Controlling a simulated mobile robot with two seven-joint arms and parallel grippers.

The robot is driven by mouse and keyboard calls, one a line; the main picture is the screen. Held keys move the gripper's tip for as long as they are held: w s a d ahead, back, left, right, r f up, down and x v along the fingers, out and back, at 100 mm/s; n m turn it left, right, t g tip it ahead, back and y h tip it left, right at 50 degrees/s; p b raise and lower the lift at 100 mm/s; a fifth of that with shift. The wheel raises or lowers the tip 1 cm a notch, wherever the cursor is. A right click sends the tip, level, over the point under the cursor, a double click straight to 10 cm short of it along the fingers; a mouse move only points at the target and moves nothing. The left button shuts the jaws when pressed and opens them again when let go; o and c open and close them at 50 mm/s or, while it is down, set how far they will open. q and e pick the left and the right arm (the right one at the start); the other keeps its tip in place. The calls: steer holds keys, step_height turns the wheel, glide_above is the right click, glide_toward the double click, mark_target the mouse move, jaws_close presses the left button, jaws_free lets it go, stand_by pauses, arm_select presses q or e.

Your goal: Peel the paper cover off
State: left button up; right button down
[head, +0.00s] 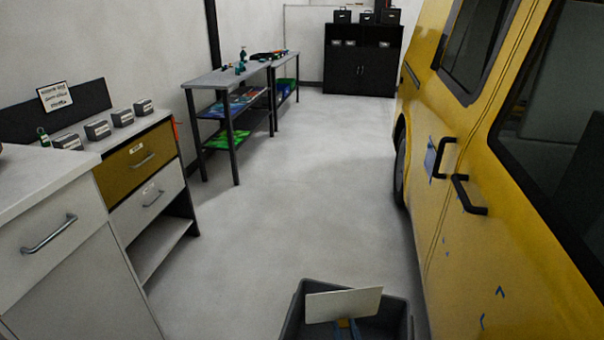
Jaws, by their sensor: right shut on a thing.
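A flat, pale, stiff-looking sheet (343,304), which looks like the paper cover, is at the bottom centre of the head view, over a dark grey bin (402,318). My right gripper (346,324) shows only as small blue and yellowish parts at the sheet's lower edge, and it is shut on the sheet. The sheet is tilted slightly and appears clear of the van's side. The yellow van (470,240) fills the right side. It carries small blue marks (500,291) low on its panel and a blue patch (430,158) beside a door handle. My left gripper is out of view.
White drawer cabinets (60,245) with several small boxes on top stand at left. A grey shelf table (228,78) runs along the wall. A black cabinet (360,62) stands at the back. The floor (290,200) between them and the van is clear.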

steer(key=c, duration=0.8)
jaws_free()
steer(key=shift+s, duration=0.1)
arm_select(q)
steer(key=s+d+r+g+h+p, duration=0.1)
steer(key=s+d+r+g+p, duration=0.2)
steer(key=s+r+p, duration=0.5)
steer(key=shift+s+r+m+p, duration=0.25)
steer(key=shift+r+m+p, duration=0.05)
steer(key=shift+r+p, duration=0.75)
arm_select(e)
steer(key=shift+s+d, duration=0.25)
steer(key=shift+s, duration=1.7)
steer(key=shift+s+d, duration=0.25)
steer(key=shift+s, duration=1.7)
steer(key=shift+s+d, duration=0.25)
steer(key=shift+s, duration=1.7)
